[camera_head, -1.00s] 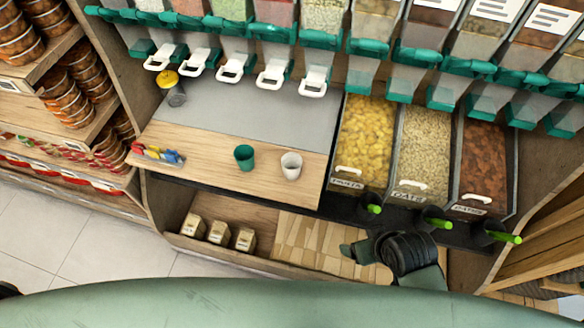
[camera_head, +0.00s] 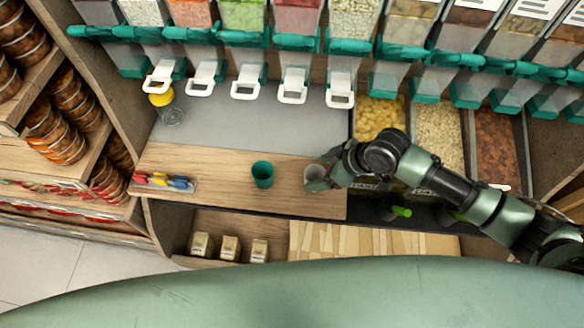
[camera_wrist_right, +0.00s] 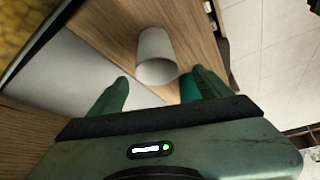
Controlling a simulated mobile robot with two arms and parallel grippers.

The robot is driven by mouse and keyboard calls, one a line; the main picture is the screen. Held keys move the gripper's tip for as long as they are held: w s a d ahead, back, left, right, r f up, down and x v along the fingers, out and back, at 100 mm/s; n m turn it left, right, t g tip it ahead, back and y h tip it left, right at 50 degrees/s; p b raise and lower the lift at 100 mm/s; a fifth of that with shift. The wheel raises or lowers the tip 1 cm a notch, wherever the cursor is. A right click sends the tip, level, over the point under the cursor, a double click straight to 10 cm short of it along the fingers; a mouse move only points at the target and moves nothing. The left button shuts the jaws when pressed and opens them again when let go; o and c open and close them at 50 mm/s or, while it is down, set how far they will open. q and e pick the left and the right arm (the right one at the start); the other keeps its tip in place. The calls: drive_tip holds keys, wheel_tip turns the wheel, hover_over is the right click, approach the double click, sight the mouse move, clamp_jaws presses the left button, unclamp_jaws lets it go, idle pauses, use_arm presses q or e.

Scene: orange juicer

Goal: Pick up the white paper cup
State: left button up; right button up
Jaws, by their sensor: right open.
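The white paper cup (camera_head: 313,173) stands on the wooden counter strip, partly hidden by my right gripper (camera_head: 326,178) in the head view. In the right wrist view the white cup (camera_wrist_right: 155,52) lies just ahead of the two spread fingertips of my right gripper (camera_wrist_right: 158,88), roughly centred between them. The right gripper is open and empty; I cannot tell whether a finger touches the cup. My left gripper is not in view.
A green cup (camera_head: 262,174) stands to the left of the white cup. Colourful small items (camera_head: 164,181) lie farther left. Dispensers with white handles (camera_head: 293,86) hang behind, and open food bins (camera_head: 437,135) are at the right, under my right arm.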

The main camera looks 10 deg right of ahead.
sight(309, 177)
drive_tip(key=shift+w+d+f, duration=0.1)
drive_tip(key=shift+w, duration=0.1)
drive_tip(key=shift+f, duration=0.15)
drive_tip(key=shift+p+x, duration=0.3)
drive_tip(key=shift+x, duration=0.85)
drive_tip(key=x, duration=0.3)
drive_tip(key=shift+s+f, duration=0.1)
drive_tip(key=shift+f, duration=0.3)
drive_tip(key=shift+a+f+p, duration=0.2)
drive_tip(key=shift+f+p, duration=0.1)
drive_tip(key=shift+f, duration=0.15)
drive_tip(key=c, duration=1.4)
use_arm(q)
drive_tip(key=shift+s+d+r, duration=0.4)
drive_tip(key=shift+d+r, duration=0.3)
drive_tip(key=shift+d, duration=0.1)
